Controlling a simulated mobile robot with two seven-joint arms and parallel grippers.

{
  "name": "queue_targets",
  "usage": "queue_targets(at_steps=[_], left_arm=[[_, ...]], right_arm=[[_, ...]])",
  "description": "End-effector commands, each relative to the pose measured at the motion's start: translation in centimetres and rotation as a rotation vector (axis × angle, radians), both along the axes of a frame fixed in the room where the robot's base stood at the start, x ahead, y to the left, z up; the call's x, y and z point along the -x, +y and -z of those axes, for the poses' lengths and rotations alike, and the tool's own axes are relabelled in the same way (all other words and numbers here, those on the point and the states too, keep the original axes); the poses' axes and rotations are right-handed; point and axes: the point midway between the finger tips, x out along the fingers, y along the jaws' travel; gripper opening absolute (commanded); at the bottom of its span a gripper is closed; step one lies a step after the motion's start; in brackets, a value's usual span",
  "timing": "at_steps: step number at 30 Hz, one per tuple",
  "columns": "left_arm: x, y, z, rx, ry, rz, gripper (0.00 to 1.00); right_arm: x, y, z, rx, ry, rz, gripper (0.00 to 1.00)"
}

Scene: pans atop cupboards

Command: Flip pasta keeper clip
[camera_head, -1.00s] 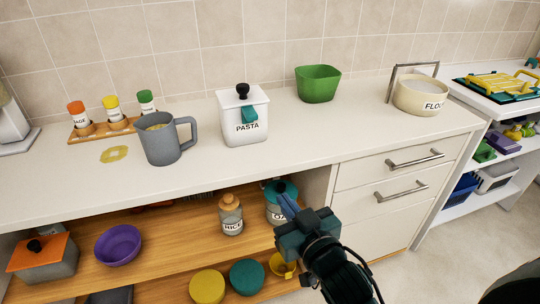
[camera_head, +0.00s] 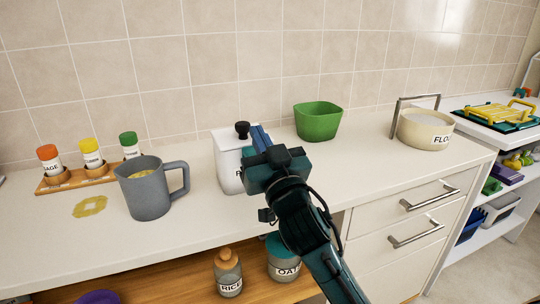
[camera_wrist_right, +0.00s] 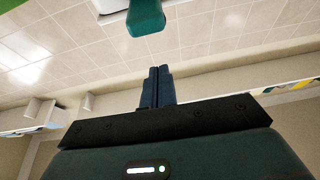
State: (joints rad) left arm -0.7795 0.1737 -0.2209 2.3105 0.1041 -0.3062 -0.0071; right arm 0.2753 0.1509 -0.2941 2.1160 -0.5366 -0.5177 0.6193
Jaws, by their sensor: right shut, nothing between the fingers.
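The pasta keeper (camera_head: 227,153) is a white square jar with a black knob on its lid, upright on the counter. My right gripper (camera_head: 258,138) is raised in front of its right side and hides most of its front, including the clip, in the head view. In the right wrist view the teal clip (camera_wrist_right: 145,18) hangs at the top edge, beyond the fingertips. There, the right gripper (camera_wrist_right: 158,72) has its fingers together with nothing between them, and a gap shows between them and the clip. My left gripper is not in view.
A grey jug (camera_head: 146,190) and a spice rack (camera_head: 85,178) stand left of the keeper. A green bowl (camera_head: 318,122) and a flour pot (camera_head: 424,130) stand to the right. Jars for rice (camera_head: 228,272) and oats (camera_head: 284,262) sit on the shelf below.

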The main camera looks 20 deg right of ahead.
Motion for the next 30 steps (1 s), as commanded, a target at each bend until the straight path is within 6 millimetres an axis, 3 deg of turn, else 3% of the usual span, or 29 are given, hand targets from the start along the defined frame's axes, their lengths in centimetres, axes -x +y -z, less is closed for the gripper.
queue_targets(at_steps=[3, 9, 17, 30], left_arm=[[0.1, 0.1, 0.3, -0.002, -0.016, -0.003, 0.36], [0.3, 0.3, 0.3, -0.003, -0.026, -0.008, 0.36], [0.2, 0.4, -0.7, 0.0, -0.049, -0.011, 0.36], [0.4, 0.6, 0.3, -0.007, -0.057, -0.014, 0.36]], right_arm=[[0.0, 0.0, 2.4, -0.001, 0.006, 0.0, 0.0], [0.0, 0.0, 4.0, -0.001, 0.003, 0.0, 0.0], [0.1, 0.0, 4.2, 0.0, 0.002, -0.001, 0.0], [0.1, -0.9, 4.7, -0.003, -0.035, 0.001, 0.0]])
